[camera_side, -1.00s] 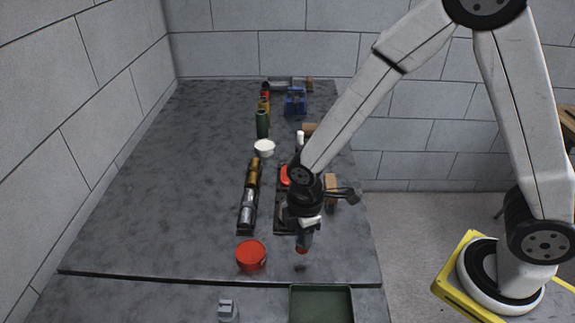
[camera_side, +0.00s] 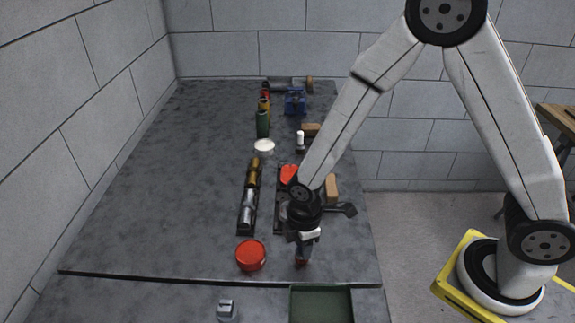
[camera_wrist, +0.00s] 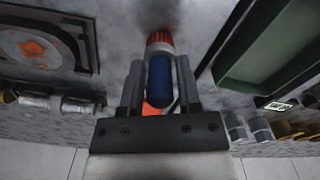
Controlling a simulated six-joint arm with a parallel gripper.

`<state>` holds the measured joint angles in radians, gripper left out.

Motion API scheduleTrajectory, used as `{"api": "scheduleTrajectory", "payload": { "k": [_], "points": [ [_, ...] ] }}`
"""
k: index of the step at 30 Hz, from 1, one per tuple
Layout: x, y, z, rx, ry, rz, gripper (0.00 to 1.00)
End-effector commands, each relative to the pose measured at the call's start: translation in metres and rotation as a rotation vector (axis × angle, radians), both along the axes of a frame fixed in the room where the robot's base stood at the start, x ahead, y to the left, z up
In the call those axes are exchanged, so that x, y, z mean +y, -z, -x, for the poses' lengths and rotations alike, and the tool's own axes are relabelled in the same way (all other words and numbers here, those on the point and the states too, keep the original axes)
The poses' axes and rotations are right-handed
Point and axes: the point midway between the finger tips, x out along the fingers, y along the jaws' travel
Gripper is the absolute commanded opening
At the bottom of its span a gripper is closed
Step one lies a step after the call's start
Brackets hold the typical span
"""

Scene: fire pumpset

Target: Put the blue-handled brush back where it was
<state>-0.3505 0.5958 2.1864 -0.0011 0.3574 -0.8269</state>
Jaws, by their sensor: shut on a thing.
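My gripper (camera_wrist: 160,95) is shut on the blue-handled brush (camera_wrist: 160,78), with one finger on each side of the blue handle. An orange-red ribbed end sticks out past the fingertips toward the grey surface, with a dark shadow close around it. In the side view my gripper (camera_side: 304,250) points down over the bench's near right part. The brush's red end (camera_side: 302,263) shows just below it, at or very near the bench top; I cannot tell whether it touches. The blue handle is mostly hidden there.
A red round tub (camera_side: 251,256) stands to the left. A green tray (camera_side: 321,304) lies just in front. Two dark racks, the left one (camera_side: 240,228) holding metal fittings, lie behind. A small grey block (camera_side: 227,311) is at the front. Bare bench lies around the gripper.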

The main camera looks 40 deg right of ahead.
Motion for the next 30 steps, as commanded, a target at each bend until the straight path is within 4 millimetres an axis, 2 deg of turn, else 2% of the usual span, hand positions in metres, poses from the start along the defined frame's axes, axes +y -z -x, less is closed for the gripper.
{"api": "scheduleTrajectory", "payload": {
  "k": [6, 7, 9, 10, 23, 30],
  "points": [
    [0.000, 0.003, 0.000, 0.000, 0.000, 0.000, 0.00],
    [0.000, 0.003, 0.000, -0.001, 0.000, -0.001, 0.49],
    [0.000, 0.003, 0.000, -0.001, 0.000, -0.001, 0.71],
    [0.000, 0.003, 0.000, -0.001, 0.000, -0.001, 0.78],
    [0.000, 0.001, 0.000, 0.000, 0.000, 0.000, 0.78],
    [0.000, -0.012, -0.001, -0.003, 0.000, -0.001, 0.78]
  ]
}}
